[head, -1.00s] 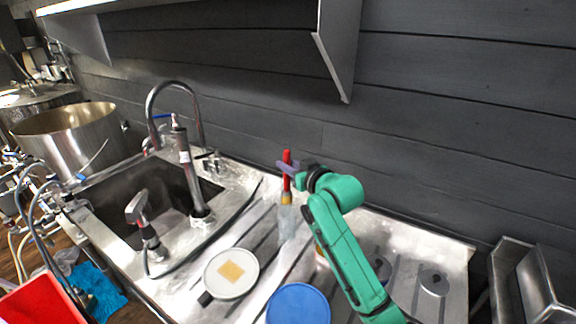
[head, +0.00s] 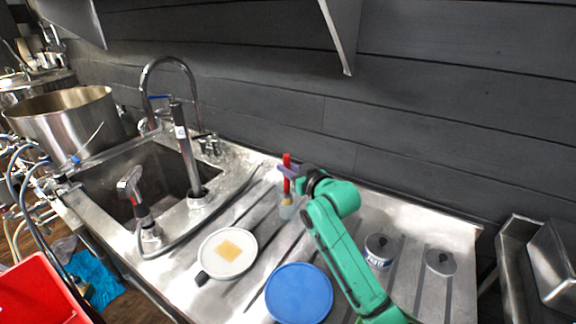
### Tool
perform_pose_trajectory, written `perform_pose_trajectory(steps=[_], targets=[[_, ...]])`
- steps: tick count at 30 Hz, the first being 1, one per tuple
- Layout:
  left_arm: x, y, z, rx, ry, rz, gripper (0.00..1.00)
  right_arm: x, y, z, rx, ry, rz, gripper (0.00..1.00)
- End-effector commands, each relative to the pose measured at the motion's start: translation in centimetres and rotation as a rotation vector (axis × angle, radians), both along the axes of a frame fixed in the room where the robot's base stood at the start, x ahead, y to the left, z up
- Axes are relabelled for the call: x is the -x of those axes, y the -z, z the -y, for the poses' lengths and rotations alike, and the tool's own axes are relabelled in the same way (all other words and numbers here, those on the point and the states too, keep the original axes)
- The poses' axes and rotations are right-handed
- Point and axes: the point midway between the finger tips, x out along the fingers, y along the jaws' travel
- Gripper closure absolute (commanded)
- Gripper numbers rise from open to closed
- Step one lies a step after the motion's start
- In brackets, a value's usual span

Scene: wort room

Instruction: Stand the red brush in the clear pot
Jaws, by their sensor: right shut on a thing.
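The red brush (head: 287,186) is upright, with its red handle up and its tan bristles down. My right gripper (head: 288,173) is shut on the handle. The clear pot (head: 287,212) stands on the steel drainboard directly under the brush. The bristle end overlaps the pot's upper part in the head view; I cannot tell how deep inside it is. My left gripper is not in view.
A white plate (head: 217,262) with a yellow sponge (head: 229,250) and a blue round lid (head: 299,293) lie in front on the drainboard. The sink (head: 150,185) and tap (head: 182,150) are at left.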

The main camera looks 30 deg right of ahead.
Motion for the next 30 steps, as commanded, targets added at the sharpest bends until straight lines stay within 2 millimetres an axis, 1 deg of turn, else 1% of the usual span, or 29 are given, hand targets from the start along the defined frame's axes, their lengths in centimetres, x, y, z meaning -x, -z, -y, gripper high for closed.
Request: perform_pose_trajectory(steps=[1, 8, 9, 11, 20, 23, 26, 29, 30], targets=[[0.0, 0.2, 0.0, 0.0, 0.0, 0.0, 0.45, 0.0, 0.2, 0.0, 0.0, 0.0, 0.0, 1.0], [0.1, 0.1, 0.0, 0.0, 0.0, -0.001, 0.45, 0.0, 0.2, 0.0, 0.0, 0.0, 0.0, 1.0], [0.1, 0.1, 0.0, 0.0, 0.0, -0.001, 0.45, 0.0, 0.2, 0.0, 0.0, 0.0, 0.0, 0.65], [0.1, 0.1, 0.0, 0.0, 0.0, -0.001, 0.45, 0.0, 0.2, 0.0, 0.0, 0.0, 0.0, 0.42], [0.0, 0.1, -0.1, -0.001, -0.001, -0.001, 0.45, 0.0, 0.2, 0.0, 0.0, 0.0, 0.0, 0.41], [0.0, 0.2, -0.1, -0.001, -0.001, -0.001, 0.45, 0.6, 0.1, 0.1, 0.001, 0.001, 0.001, 0.41], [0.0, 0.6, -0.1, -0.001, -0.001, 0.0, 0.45, 2.0, 0.0, 0.2, 0.002, 0.001, 0.001, 0.41], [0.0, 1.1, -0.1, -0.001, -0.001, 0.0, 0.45, 4.4, -0.3, 0.3, 0.002, 0.001, 0.0, 0.41], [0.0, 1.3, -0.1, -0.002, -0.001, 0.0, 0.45, 5.5, -0.5, 0.4, 0.003, -0.001, 0.0, 0.41]])
